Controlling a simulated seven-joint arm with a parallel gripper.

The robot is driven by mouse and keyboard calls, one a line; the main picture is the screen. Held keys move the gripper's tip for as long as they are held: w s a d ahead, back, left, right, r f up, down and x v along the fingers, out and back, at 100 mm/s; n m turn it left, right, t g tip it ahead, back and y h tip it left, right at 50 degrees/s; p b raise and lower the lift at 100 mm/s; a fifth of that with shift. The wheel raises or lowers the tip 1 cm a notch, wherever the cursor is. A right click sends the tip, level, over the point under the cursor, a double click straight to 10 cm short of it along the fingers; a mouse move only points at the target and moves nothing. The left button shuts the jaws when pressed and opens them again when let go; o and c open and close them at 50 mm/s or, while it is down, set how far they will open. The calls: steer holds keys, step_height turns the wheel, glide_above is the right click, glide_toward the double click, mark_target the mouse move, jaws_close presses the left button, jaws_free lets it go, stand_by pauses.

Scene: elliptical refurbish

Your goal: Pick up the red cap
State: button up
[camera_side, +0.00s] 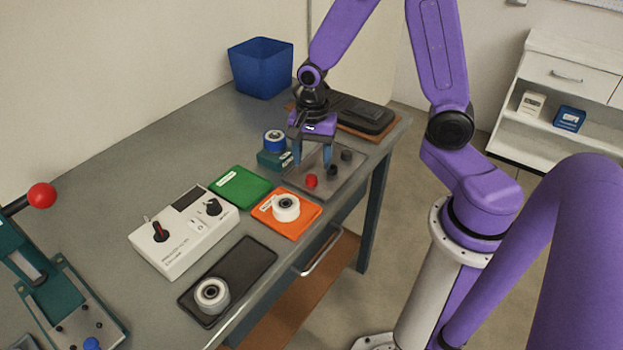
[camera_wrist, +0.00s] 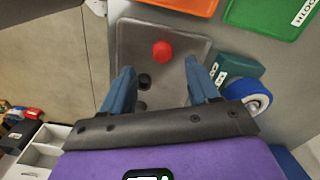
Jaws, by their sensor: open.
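The red cap (camera_side: 311,180) sits on a grey tray (camera_side: 344,190) near the table's front edge. In the wrist view the red cap (camera_wrist: 162,52) lies near the far end of the tray (camera_wrist: 130,35), ahead of the fingers and roughly centred between their lines. My gripper (camera_side: 311,168) is open and empty, pointing down above the tray behind the cap. Its two blue fingers (camera_wrist: 160,88) stand wide apart in the wrist view. Dark caps (camera_side: 339,161) sit on the same tray, beside the gripper.
A teal block with a blue-and-white wheel (camera_side: 275,141) stands just left of my gripper. An orange tray with a white wheel (camera_side: 286,207) and a green tray (camera_side: 238,187) lie nearby. A blue bin (camera_side: 260,67) and black case (camera_side: 355,112) stand farther back.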

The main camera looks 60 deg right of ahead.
mark_target(312, 175)
steer(key=shift+w+d+f, duration=0.15)
steer(key=shift+f, duration=1.2)
steer(key=shift+w+d+f, duration=0.15)
steer(key=shift+f, duration=1.15)
steer(key=c, duration=1.1)
